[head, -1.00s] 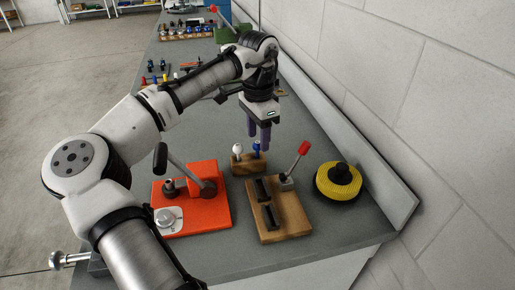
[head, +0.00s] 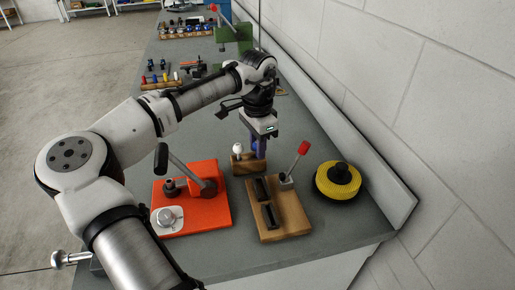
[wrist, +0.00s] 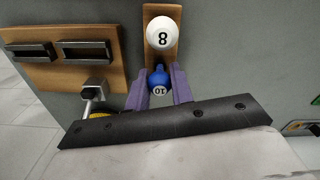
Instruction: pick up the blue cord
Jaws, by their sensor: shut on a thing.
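The blue cord (wrist: 160,76) shows in the wrist view as a small blue piece with a round, ball-like end marked 10. It is at the near end of a small wooden block (wrist: 151,57), beside a white ball (wrist: 162,34) marked 8. My gripper (wrist: 158,88) has its two purple fingers on either side of the blue piece, shut on it. In the head view my gripper (head: 259,150) points down at the right end of the wooden block (head: 245,168), and its fingers hide most of the blue piece. I cannot tell whether it is clear of the block.
An orange clamp fixture (head: 207,213) stands front left of the block. A wooden fixture with a red-knobbed lever (head: 287,213) stands in front, and a yellow-and-black round thing (head: 338,182) to the right. The wall runs along the bench's right side. Tool racks stand farther back.

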